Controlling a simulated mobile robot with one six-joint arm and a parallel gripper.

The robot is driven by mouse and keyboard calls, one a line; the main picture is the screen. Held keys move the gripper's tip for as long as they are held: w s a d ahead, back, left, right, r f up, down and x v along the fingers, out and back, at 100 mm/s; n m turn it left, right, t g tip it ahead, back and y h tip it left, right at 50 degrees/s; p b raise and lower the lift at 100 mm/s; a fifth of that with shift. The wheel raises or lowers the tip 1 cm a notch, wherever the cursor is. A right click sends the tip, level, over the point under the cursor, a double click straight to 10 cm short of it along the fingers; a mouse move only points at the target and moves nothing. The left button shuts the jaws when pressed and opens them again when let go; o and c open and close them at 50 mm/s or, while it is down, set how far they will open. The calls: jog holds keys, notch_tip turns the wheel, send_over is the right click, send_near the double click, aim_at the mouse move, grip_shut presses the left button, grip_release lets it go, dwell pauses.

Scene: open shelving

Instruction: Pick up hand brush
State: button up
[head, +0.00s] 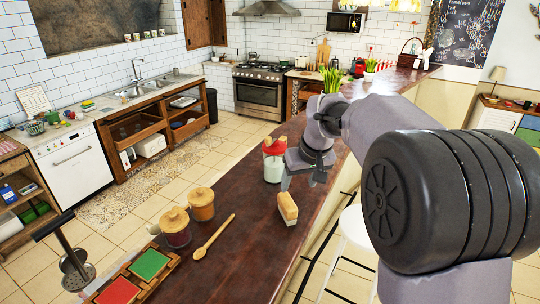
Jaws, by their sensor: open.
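The hand brush (288,208) looks like a small block with a tan top and a paler lower part. It stands on the dark wooden counter (246,262) near the middle of the head view. My gripper (303,183) points down above the counter, just behind the brush in the picture. Its two fingers are apart, with nothing seen between them. The brush is in front of the fingers and appears clear of them; the exact gap is hard to judge.
A white container with a red top (273,160) stands close to the left of my gripper. Two lidded jars (176,227), a wooden spoon (214,238) and a tray with green and red squares (133,278) are to the left. A white stool (352,232) stands right of the counter.

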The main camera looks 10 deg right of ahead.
aim_at(289, 202)
jog(key=x, duration=0.4)
jog(key=w+x, duration=0.1)
jog(key=x, duration=0.3)
jog(key=w+x, duration=0.1)
jog(key=x, duration=0.3)
jog(key=shift+w+d, duration=0.1)
jog(key=shift+d, duration=0.15)
jog(key=p+x, duration=0.1)
jog(key=x, duration=0.5)
jog(key=shift+a, duration=0.1)
jog(key=shift+s+r, duration=0.1)
jog(key=shift+s, duration=0.15)
jog(key=shift+c, duration=1.3)
grip_shut()
